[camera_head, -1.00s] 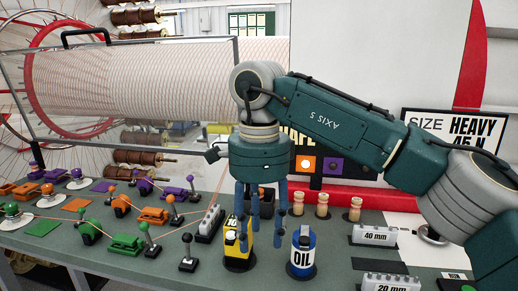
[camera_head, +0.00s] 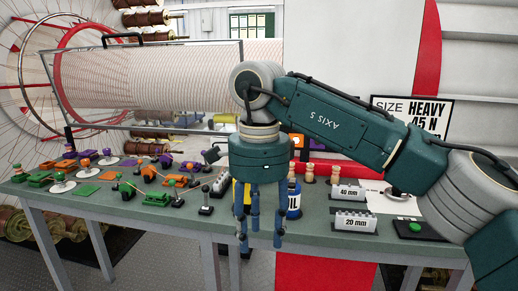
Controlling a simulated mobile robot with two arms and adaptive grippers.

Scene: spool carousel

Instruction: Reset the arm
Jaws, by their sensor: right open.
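My right arm comes in from the right, and its gripper (camera_head: 258,228) points down near the middle of the view. Its blue fingers are apart with nothing seen between them. In the picture the fingers overlap the front edge of the bench (camera_head: 330,230). They partly hide a blue oil can (camera_head: 294,200) and a yellow can (camera_head: 247,196) behind them. My left gripper does not show.
Green, orange and purple fittings stand on the left of the bench. Blocks marked 40 mm (camera_head: 349,192) and 20 mm (camera_head: 355,222) and a green button (camera_head: 415,227) stand on the right. A large thread drum (camera_head: 150,80) is behind. Floor shows in front.

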